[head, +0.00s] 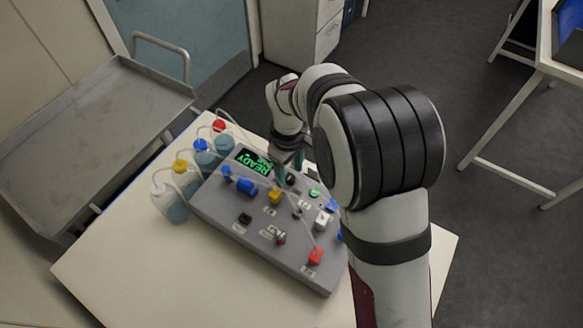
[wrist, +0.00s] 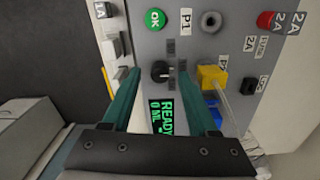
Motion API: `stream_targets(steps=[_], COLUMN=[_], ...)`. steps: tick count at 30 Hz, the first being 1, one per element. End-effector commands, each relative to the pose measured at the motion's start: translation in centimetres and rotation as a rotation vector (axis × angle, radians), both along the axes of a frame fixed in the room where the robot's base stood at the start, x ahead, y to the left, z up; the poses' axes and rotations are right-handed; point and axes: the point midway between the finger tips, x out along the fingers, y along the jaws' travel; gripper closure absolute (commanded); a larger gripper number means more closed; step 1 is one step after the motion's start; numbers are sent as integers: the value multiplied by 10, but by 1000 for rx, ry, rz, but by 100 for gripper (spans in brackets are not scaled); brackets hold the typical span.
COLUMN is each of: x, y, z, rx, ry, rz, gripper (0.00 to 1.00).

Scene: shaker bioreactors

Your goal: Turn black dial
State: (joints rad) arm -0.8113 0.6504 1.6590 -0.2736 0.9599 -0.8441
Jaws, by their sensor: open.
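The black dial (wrist: 161,71) is on the grey control panel (wrist: 235,60), between the green OK button (wrist: 156,19) and the lit green screen (wrist: 162,116) in the wrist view. My gripper (wrist: 159,82) is open, with one green finger to each side of the dial and a gap on both sides. I cannot tell how far the fingertips are above the panel. In the head view, the dial (head: 291,178) is a small dark spot beside my gripper (head: 288,163), which is partly hidden by my wrist. The screen reads READY.
A yellow connector (wrist: 212,77) with a tube is just right of the right finger in the wrist view. Several bottles with coloured caps (head: 178,180) stand left of the panel. The white table (head: 130,270) is bare at the front left. A grey cart (head: 90,130) stands beyond.

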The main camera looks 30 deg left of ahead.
Motion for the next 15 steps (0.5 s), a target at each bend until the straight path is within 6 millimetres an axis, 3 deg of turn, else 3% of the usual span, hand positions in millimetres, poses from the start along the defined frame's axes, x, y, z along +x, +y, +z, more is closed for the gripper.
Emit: stream_targets(steps=[11,15], x=[0,0], y=[0,0], z=[-9,-9], rx=[0,0], ry=[0,0], rz=[-1,-1], gripper=[40,62])
